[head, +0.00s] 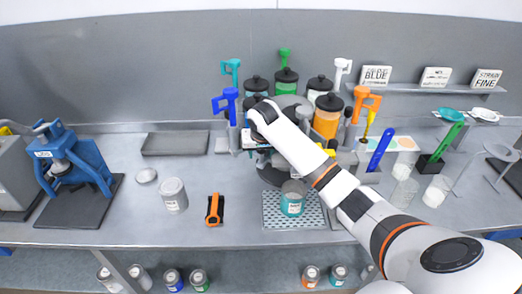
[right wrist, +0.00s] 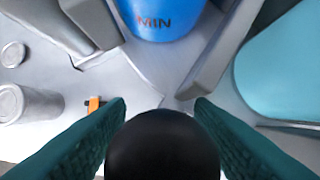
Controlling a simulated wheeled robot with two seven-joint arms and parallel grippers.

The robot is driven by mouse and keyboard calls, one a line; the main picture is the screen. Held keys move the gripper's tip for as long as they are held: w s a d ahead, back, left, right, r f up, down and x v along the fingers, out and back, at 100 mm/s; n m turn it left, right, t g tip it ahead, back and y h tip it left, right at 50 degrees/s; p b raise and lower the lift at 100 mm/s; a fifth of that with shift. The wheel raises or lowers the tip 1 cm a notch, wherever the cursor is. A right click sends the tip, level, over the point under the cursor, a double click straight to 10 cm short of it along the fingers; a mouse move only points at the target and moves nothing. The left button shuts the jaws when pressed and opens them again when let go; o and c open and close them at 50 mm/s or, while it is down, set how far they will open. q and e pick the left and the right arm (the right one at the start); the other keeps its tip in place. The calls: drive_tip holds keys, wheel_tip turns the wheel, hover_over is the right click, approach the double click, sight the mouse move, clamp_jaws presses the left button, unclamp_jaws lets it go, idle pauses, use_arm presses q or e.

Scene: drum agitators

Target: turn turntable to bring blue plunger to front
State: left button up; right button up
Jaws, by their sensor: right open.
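The turntable (head: 275,174) stands at the back middle of the bench, largely hidden by my right arm. It carries dark-lidded jars and coloured plungers. The blue plunger (head: 226,103) is at its left side. Teal (head: 231,71), green (head: 285,57), white (head: 341,71) and orange (head: 365,101) plungers stand around it. In the right wrist view, my right gripper (right wrist: 160,104) is open, its green pads on either side of a black round knob (right wrist: 162,147). I cannot tell whether the pads touch it. A blue canister (right wrist: 163,18) marked MIN is beyond. My left gripper is not in view.
An orange-handled tool (head: 214,210) and a grey can (head: 173,195) are to the left. A blue press (head: 70,160) is far left. A shelf (head: 420,89) holds signs at back right.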

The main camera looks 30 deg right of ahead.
clamp_jaws()
drive_tip(key=shift+s+d+n+y, duration=0.2)
drive_tip(key=shift+s+d+n, duration=0.2)
drive_tip(key=shift+s, duration=0.25)
drive_tip(key=shift+s+d+n+y, duration=0.2)
drive_tip(key=shift+s+d+n, duration=0.2)
drive_tip(key=shift+s, duration=0.2)
drive_tip(key=shift+c, duration=0.6)
unclamp_jaws()
drive_tip(key=shift+a, duration=0.1)
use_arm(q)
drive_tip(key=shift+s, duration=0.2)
use_arm(e)
drive_tip(key=shift+o, duration=0.6)
drive_tip(key=shift+w+a, duration=0.1)
drive_tip(key=shift+w, duration=0.05)
